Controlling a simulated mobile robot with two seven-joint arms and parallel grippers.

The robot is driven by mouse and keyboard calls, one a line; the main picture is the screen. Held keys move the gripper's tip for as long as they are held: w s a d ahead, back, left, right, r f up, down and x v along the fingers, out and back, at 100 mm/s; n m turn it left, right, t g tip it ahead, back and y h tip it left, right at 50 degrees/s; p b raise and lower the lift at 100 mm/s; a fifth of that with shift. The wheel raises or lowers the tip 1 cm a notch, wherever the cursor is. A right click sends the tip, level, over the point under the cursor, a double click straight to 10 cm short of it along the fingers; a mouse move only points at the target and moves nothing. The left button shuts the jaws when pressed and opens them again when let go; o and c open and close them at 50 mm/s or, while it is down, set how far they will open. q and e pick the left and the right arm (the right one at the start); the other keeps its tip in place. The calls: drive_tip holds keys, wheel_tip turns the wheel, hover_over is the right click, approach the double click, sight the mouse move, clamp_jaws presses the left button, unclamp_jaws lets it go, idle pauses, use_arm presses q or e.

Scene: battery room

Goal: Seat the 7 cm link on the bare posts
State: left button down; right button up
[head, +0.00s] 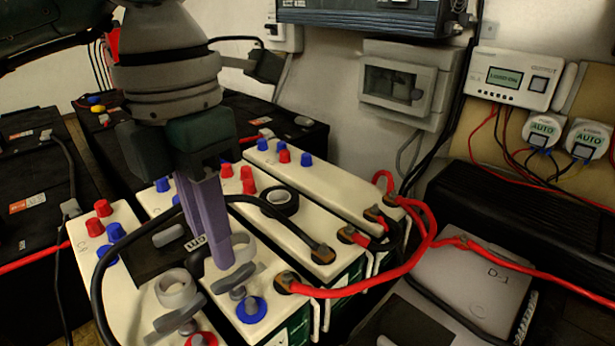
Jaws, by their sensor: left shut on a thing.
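My left gripper (220,264) points down over the cream batteries, its purple fingers shut on a black arched piece, which looks like the 7 cm link (197,263). Grey flat lug ends show at the right (234,277) and lower left (178,316). The right end is at or just above a bare post with a blue ring (252,312). The left end is near a post with a red ring (203,339), cut by the lower edge. I cannot tell whether the lugs touch the posts. The fingers hide part of the link. My right gripper is not in view.
Black cables (98,272) and red cables (430,230) loop around the batteries. Red and blue caps (103,208) cover other posts. A dark pad (150,255) lies left of the fingers. A grey case (470,275) stands at right. A breaker box (410,85) hangs on the wall.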

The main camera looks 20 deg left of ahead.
use_arm(q)
drive_tip(key=shift+f+b, duration=2.9)
drive_tip(key=shift+f, duration=0.8)
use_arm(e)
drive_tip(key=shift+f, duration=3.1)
use_arm(q)
drive_tip(key=shift+f+b, duration=1.1)
drive_tip(key=shift+f, duration=0.1)
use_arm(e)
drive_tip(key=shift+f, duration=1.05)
use_arm(q)
drive_tip(key=c, duration=0.7)
unclamp_jaws()
drive_tip(key=shift+c, duration=0.2)
drive_tip(key=shift+o, duration=0.3)
drive_tip(key=o, duration=0.3)
drive_tip(key=shift+r, duration=0.15)
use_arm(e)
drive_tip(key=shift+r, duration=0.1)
use_arm(q)
drive_tip(key=shift+r+p, duration=3.35)
drive_tip(key=shift+r, duration=0.55)
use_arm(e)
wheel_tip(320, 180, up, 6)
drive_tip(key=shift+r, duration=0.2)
